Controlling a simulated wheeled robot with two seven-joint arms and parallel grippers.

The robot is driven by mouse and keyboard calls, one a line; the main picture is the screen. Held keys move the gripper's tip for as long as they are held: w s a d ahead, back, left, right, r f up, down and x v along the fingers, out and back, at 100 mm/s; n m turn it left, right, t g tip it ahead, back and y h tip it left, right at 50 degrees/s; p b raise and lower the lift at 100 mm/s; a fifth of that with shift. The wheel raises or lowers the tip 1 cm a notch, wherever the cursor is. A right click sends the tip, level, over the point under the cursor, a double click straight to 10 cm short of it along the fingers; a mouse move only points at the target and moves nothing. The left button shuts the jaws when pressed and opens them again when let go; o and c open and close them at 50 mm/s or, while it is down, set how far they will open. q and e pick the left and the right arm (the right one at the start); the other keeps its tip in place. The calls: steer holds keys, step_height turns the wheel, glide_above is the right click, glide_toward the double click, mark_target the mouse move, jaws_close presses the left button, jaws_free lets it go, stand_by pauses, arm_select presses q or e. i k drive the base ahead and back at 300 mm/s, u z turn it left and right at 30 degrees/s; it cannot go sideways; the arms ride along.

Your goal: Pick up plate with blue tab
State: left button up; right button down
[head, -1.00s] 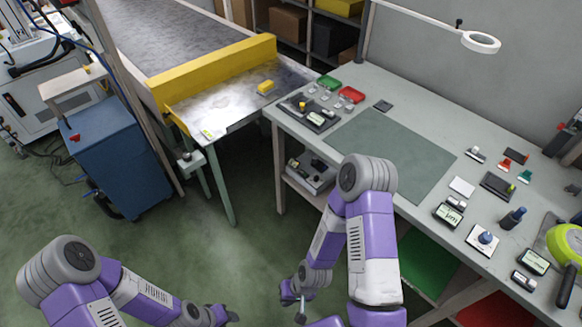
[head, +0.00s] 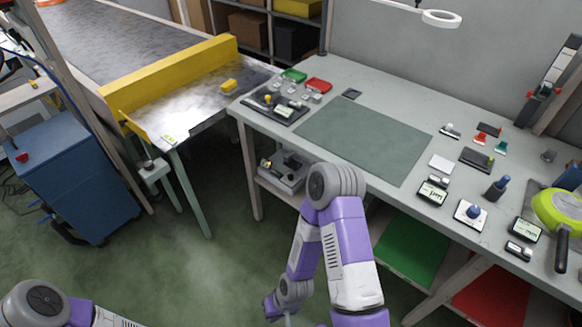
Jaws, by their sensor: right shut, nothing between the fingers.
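A white square plate with a round blue knob (head: 472,212) lies on the grey workbench at the right; it is the nearest match I see to a plate with a blue tab. A dark blue upright piece (head: 497,188) stands just right of it. My right gripper (head: 289,319) shows only slightly at the bottom edge, below and left of the bench and well away from the plate. It is shut and empty. My left arm enters at the lower left, and its gripper is out of view.
The workbench holds a green mat (head: 365,140), several small devices and a lime-green tool (head: 560,212) at the right. The conveyor (head: 110,45) with a yellow guard (head: 170,73) and a yellow block (head: 229,86) is at the left. A blue cabinet (head: 75,180) stands on the floor.

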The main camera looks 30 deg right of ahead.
mark_target(293, 165)
steer(key=k, duration=0.3)
steer(key=u, duration=0.5)
steer(key=i, duration=0.95)
steer(key=z, duration=1.05)
steer(key=i, duration=0.7)
steer(key=z, duration=0.05)
